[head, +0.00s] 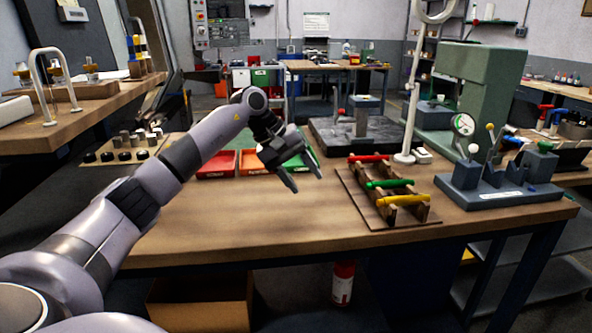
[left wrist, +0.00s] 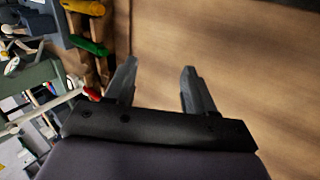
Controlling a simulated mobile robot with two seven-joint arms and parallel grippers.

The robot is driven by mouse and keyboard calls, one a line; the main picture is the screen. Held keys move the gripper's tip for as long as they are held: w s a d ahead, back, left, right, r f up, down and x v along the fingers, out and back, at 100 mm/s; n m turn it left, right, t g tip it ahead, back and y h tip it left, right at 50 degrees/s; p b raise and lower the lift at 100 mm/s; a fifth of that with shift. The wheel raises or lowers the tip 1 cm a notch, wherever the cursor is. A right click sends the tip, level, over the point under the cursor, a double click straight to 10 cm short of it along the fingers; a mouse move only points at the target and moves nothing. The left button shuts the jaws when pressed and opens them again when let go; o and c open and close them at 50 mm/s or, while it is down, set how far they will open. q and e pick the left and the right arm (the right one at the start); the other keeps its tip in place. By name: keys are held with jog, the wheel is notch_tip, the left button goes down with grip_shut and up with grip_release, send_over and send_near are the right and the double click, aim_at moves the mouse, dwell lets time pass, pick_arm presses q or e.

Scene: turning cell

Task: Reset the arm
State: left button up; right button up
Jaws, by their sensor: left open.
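My left arm reaches in from the left in the head view. Its gripper (head: 306,176) is above the wooden bench, open, with nothing between the fingers. In the left wrist view both fingers (left wrist: 157,84) stand apart over bare wood. My right gripper does not show in either view.
A wooden rack (head: 408,214) with red, green and yellow handled tools lies right of my gripper. A dial gauge fixture (head: 500,196) stands farther right. Red and green trays (head: 254,162) sit behind my gripper. The bench top (head: 240,220) in front is clear.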

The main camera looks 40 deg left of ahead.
pick_arm(q)
jog(key=shift+d+f, duration=0.1)
jog(key=shift+d, duration=0.05)
dwell(0.6)
